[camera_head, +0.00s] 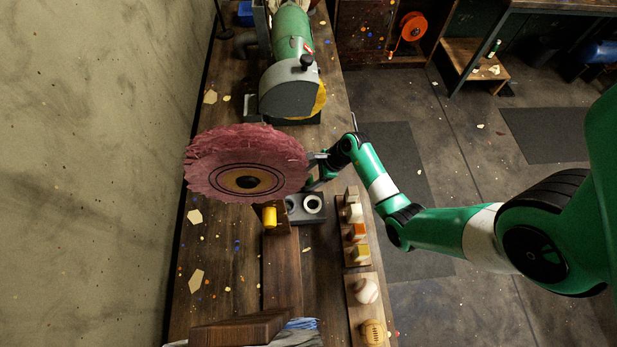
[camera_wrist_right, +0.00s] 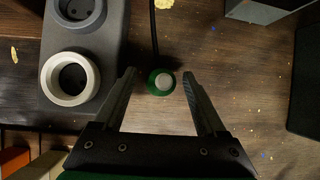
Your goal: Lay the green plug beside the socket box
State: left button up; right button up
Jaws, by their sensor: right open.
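The green plug (camera_wrist_right: 152,88) shows in the right wrist view as a green round body with a pale centre, and a black cable runs up from it. My right gripper (camera_wrist_right: 158,74) is open, with the plug between its fingers and gaps on both sides. The grey socket box (camera_wrist_right: 108,55) is to the left of the plug, apart from it. One of its sockets has a white ring (camera_wrist_right: 47,82). In the head view the socket box (camera_head: 305,218) is on the bench below my right gripper (camera_head: 314,166). The plug cannot be made out there. My left gripper is not in view.
A large pink buffing wheel (camera_head: 220,155) is directly left of my right gripper. A green-and-grey machine (camera_head: 292,85) stands behind. Small blocks and balls, including a baseball (camera_head: 366,291), line the bench's right edge. A yellow cylinder (camera_head: 269,217) is left of the socket box.

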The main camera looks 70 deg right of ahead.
jog(key=p+v, duration=0.3)
jog(key=v, duration=0.8)
jog(key=shift+s+r+p, duration=0.15)
jog(key=shift+r+p, duration=0.05)
jog(key=shift+p, duration=0.15)
